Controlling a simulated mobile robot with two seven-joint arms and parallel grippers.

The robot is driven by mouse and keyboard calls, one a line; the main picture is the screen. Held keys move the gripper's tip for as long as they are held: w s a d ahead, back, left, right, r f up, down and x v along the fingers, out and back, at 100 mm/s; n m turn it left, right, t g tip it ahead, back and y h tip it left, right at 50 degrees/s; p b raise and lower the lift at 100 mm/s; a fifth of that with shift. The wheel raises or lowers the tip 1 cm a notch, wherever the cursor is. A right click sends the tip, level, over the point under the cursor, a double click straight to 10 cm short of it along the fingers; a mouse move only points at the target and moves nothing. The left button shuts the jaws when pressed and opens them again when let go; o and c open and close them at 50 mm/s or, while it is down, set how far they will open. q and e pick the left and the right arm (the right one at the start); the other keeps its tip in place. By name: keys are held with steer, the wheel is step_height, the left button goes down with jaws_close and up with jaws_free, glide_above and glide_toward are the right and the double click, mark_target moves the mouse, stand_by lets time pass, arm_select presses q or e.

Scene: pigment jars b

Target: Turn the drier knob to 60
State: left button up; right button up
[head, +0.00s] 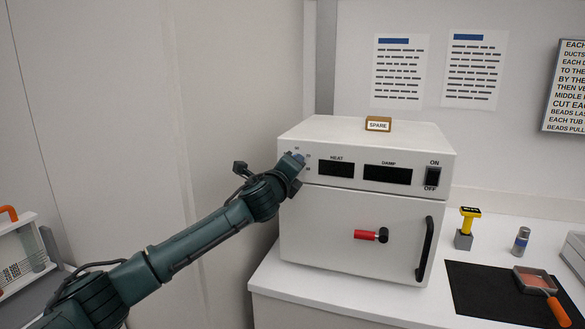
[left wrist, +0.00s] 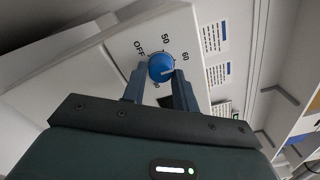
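The drier (head: 350,228) is a white box on the counter, with dark HEAT (head: 336,168) and DAMP (head: 388,174) windows on its upper panel. Its blue round knob (left wrist: 160,66) is at the panel's left end, beside printed OFF, 50 and 60 marks. A light pointer line on the knob faces the right side of the picture, roughly below the 60; its exact setting is hard to read. My left gripper (head: 295,162) reaches the panel. In the left wrist view its fingers (left wrist: 160,74) sit either side of the knob and appear closed on it. My right gripper is out of view.
A SPARE sign (head: 378,124) stands on top of the drier. The front door has a red-handled latch (head: 370,235) and a black bar handle (head: 425,250). A yellow-topped stamp (head: 467,228), a small jar (head: 521,241) and a black mat (head: 480,298) lie to the right.

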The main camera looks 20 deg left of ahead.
arm_select(q)
steer(key=o, duration=0.4)
steer(key=shift+s, duration=0.1)
steer(key=s+b, duration=0.2)
steer(key=s, duration=1.1)
steer(key=shift+a+b, duration=0.2)
steer(key=shift+b, duration=0.15)
